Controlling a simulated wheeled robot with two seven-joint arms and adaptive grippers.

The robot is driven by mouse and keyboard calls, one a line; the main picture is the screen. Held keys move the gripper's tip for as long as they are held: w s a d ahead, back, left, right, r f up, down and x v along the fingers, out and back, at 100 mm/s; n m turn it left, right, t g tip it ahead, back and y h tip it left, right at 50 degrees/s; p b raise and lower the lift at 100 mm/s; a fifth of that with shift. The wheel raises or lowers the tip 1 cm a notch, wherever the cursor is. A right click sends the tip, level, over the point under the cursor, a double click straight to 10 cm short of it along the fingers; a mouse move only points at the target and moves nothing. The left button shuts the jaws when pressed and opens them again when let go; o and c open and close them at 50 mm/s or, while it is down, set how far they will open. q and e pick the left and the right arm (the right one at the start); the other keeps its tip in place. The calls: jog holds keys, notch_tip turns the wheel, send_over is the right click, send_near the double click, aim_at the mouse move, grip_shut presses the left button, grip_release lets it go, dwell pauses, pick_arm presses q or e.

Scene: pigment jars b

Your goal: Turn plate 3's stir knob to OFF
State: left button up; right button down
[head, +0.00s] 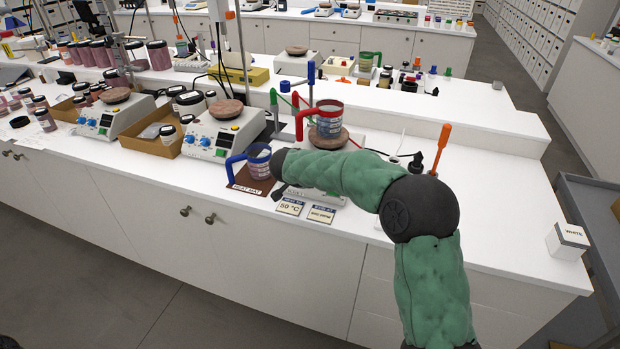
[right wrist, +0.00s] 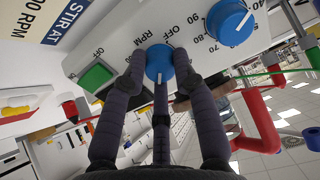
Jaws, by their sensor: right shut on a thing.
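The plate's stir knob (right wrist: 159,62) is a small blue knob in the right wrist view, on a white front panel (right wrist: 120,45) printed with RPM and OFF. My right gripper (right wrist: 156,75) has one dark finger on each side of the knob and is shut on it. A white line shows on the knob, pointing down in the picture, away from the printed OFF. In the head view my green right arm hides most of this hot plate (head: 335,193) and the fingertips.
A larger blue knob (right wrist: 230,22) and a green switch (right wrist: 97,75) flank the stir knob. A red-handled mug (head: 329,120) stands on the plate top. A blue-handled mug (head: 258,163) stands left on the heat mat (head: 247,187). Two cards (head: 320,214) lie in front.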

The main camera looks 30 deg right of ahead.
jog(key=n, duration=0.1)
jog(key=n+b, duration=0.1)
jog(key=n, duration=0.1)
jog(key=shift+s+a+f, duration=0.1)
jog(key=shift+f, duration=0.2)
jog(key=n, duration=0.3)
jog(key=shift+n, duration=0.3)
jog(key=n, duration=0.3)
jog(key=shift+n+p, duration=0.35)
jog(key=shift+n, duration=0.05)
jog(key=n+p, duration=0.1)
jog(key=n, duration=0.3)
jog(key=shift+p, duration=0.3)
jog(key=n+p, duration=0.2)
jog(key=n, duration=0.3)
jog(key=shift+r, duration=0.1)
jog(key=n+p, duration=0.3)
jog(key=n, duration=0.1)
jog(key=shift+s+n, duration=0.1)
jog(key=shift+n, duration=0.2)
jog(key=n+p, duration=0.3)
jog(key=n, duration=0.1)
jog(key=shift+n+p, duration=1.35)
jog(key=shift+n, duration=0.75)
